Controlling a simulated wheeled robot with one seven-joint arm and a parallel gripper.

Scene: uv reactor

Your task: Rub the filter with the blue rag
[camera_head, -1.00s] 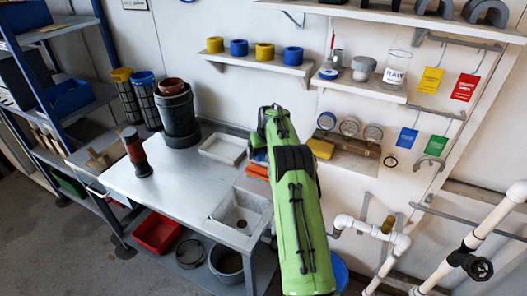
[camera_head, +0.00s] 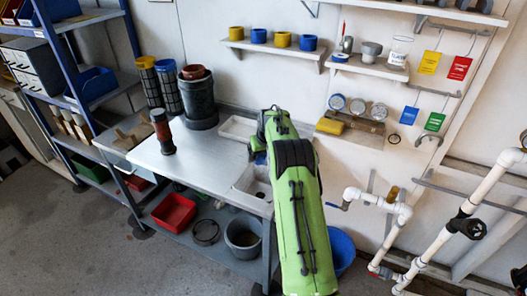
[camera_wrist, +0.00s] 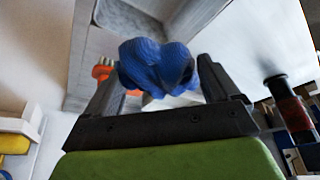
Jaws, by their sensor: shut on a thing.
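The blue rag (camera_wrist: 155,66) is bunched between the two fingers of my gripper (camera_wrist: 158,85) in the wrist view. In the head view, my green arm hides most of the gripper, and a bit of the blue rag (camera_head: 260,158) shows beside it, above the bench near the sink. Two mesh cylinders, yellow-topped (camera_head: 149,84) and blue-topped (camera_head: 170,87), stand farther left. I cannot tell which cylinder is the filter.
A dark bucket (camera_head: 199,105) stands at the bench's back. A white tray (camera_head: 238,128) and a sink (camera_head: 248,186) lie near my arm. The bench top (camera_head: 190,162) is clear between cylinder and sink. White pipes (camera_head: 398,210) stand right.

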